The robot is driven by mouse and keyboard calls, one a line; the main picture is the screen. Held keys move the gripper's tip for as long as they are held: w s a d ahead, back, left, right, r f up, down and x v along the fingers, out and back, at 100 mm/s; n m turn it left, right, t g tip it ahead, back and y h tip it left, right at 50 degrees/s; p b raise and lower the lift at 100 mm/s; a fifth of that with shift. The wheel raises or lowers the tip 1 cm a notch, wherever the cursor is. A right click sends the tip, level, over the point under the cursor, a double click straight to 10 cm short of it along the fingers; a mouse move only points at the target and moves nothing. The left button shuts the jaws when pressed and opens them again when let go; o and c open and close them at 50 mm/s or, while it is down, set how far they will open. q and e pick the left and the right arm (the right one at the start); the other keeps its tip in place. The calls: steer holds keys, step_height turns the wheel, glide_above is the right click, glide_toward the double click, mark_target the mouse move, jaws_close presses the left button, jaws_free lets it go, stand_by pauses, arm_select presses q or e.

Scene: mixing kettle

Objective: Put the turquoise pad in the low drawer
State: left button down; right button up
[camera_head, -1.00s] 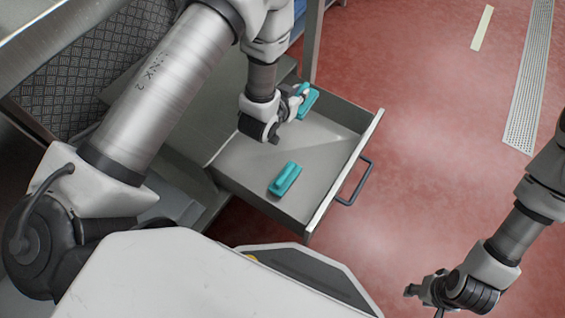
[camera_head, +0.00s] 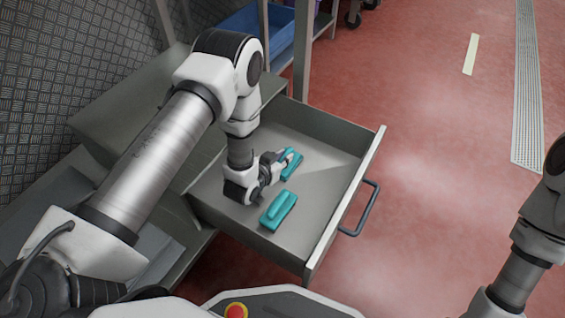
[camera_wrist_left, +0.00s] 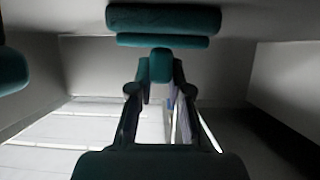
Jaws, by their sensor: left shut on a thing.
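A turquoise pad (camera_head: 293,162) is in the grip of my left gripper (camera_head: 282,165), over the middle of the open low drawer (camera_head: 340,165). In the left wrist view the fingers of my left gripper (camera_wrist_left: 158,80) are closed on the pad's short grip, and the pad's long body (camera_wrist_left: 163,20) lies crosswise beyond them. I cannot tell whether it touches the drawer floor. A second turquoise pad (camera_head: 278,210) lies in the drawer nearer me, and part of it shows at the left edge of the left wrist view (camera_wrist_left: 12,70). My right gripper is out of frame.
The drawer's dark handle (camera_head: 362,210) sticks out over the red floor (camera_head: 430,200). A metal post (camera_head: 302,50) and a blue bin (camera_head: 262,32) stand beyond the drawer. The drawer floor around both pads is clear.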

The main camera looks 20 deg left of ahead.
arm_select(q)
steer(key=shift+r, duration=0.1)
steer(key=c, duration=1.1)
jaws_free()
steer(key=p+v, duration=0.4)
steer(key=v, duration=0.3)
steer(key=shift+r+p, duration=0.15)
steer(key=shift+p, duration=0.15)
steer(key=shift+s, duration=0.25)
